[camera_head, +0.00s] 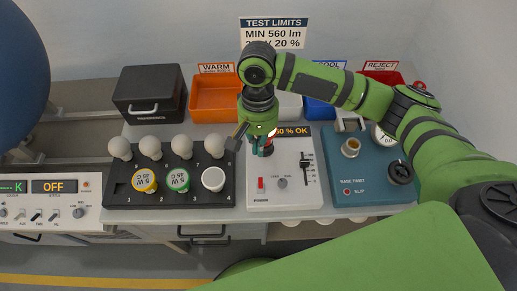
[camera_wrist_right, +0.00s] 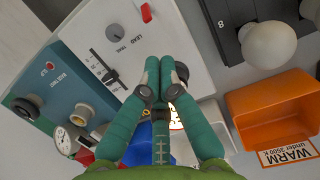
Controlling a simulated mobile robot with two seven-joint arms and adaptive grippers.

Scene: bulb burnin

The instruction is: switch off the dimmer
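The dimmer is a white box (camera_head: 283,200) in the middle of the table, with a red power switch (camera_head: 261,184), a grey knob (camera_head: 282,183) and a black slider (camera_head: 305,169). Its display, partly covered, ends in "% OK". In the right wrist view the red switch (camera_wrist_right: 147,12), knob (camera_wrist_right: 113,32) and slider (camera_wrist_right: 111,79) also show. My right gripper (camera_head: 263,150) hangs over the back left part of the box, beyond the switch. Its teal fingertips (camera_wrist_right: 159,62) are together, with nothing seen between them. My left gripper is out of view.
A black rack (camera_head: 120,196) with several white bulbs stands left of the box; a blue base-twist unit (camera_head: 370,200) stands right. An orange warm bin (camera_head: 213,98) and a blue bin (camera_head: 318,109) are behind. A large dark blue ball (camera_head: 18,70) is at far left.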

